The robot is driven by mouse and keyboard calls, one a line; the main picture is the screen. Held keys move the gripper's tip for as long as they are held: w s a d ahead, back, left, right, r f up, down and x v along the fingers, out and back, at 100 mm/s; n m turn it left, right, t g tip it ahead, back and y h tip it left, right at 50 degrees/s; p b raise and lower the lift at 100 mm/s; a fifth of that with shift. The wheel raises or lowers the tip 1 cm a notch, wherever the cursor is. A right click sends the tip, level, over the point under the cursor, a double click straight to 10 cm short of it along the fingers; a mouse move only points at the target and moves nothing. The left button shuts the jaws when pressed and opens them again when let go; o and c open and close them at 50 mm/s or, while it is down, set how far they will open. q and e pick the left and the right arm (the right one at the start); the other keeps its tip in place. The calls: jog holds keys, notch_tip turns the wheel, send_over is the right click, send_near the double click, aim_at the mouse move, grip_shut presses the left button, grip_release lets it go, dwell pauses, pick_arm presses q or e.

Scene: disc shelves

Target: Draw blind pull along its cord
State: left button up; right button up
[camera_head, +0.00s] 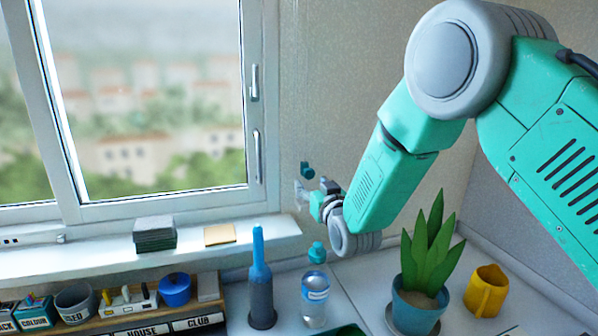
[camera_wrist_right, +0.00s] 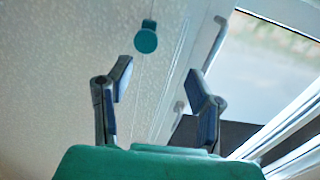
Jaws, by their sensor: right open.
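The blind pull (camera_head: 307,169) is a small teal knob by the wall, right of the window. In the right wrist view, the round teal pull (camera_wrist_right: 145,40) hangs on a thin pale cord, beyond the fingertips and within the gap between them, left of its middle. My right gripper (camera_head: 314,192) is close to the wall, just below the pull in the head view. In its wrist view, the right gripper (camera_wrist_right: 164,78) is open with nothing between its fingers. The cord is barely visible in the head view. My left gripper is out of view.
A window (camera_head: 259,150) with a handle is to the left. Below stand a blue-topped bottle (camera_head: 261,290), a clear bottle (camera_head: 315,290) with a teal piece above it, a potted plant (camera_head: 415,305) and a yellow mug (camera_head: 486,291). Boxes sit on the sill.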

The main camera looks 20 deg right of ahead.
aim_at(312, 174)
jog(key=w, duration=0.8)
jog(key=shift+w+d+f+p, duration=0.15)
jog(key=shift+d+p, duration=0.15)
jog(key=shift+p, duration=0.05)
jog(key=shift+a, duration=0.2)
jog(key=shift+d, duration=0.45)
jog(key=c, duration=0.3)
jog(key=shift+d, duration=0.4)
jog(key=c, duration=0.8)
jog(key=shift+d, duration=0.3)
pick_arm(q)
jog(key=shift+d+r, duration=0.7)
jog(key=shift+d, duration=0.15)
pick_arm(e)
jog(key=shift+a, duration=0.1)
